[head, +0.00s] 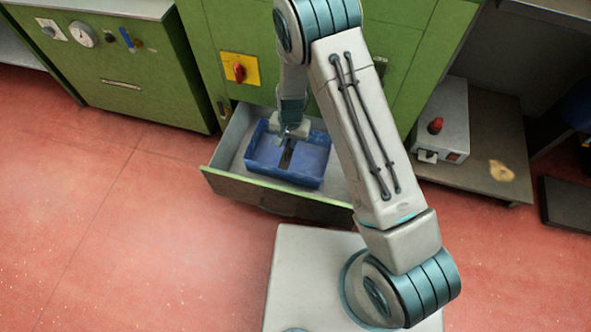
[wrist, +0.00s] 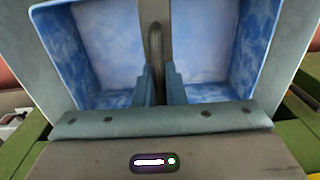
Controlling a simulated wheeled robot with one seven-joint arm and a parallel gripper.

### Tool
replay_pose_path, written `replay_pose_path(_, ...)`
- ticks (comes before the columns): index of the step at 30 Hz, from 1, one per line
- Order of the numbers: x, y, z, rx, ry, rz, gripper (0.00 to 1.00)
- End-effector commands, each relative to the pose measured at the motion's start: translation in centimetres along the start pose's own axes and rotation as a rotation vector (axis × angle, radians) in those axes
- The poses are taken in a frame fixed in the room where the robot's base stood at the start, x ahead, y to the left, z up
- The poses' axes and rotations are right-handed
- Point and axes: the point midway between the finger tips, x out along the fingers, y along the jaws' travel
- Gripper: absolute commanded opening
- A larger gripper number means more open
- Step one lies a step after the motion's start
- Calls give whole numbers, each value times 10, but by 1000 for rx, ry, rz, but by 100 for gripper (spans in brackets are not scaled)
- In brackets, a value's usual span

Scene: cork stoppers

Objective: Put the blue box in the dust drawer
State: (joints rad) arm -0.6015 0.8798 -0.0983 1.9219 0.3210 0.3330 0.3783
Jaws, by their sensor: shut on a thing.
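The blue box (head: 262,159) is an open tray with a dark bar along its middle. In the head view it is within the outline of the pulled-out dust drawer (head: 232,140); I cannot tell whether it rests on the drawer floor. My gripper (head: 289,134) reaches down over the box's far part. In the wrist view my gripper (wrist: 160,88) is shut on the dark middle bar, with the blue inner walls (wrist: 215,40) on both sides. The bar's lower end is hidden between the fingers.
The drawer sticks out of a green machine (head: 228,30) with a red switch on a yellow plate (head: 240,68). A low bench (head: 480,165) with a grey device (head: 443,120) stands at the right. Red floor (head: 110,240) at the left is clear.

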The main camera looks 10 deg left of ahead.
Motion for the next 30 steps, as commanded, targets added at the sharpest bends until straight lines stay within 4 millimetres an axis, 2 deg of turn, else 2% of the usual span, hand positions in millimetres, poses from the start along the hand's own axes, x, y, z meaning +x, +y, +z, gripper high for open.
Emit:
replay_pose_path(1,19,1,-1,1,1,-2,0)
replay_pose_path(11,44,2,0,0,0,-7,0)
replay_pose_path(14,57,2,0,-1,0,-7,0)
replay_pose_path(19,91,3,1,-1,-2,-6,0)
replay_pose_path(26,114,3,1,-3,-1,-6,0)
replay_pose_path(30,136,4,1,-3,0,-6,0)
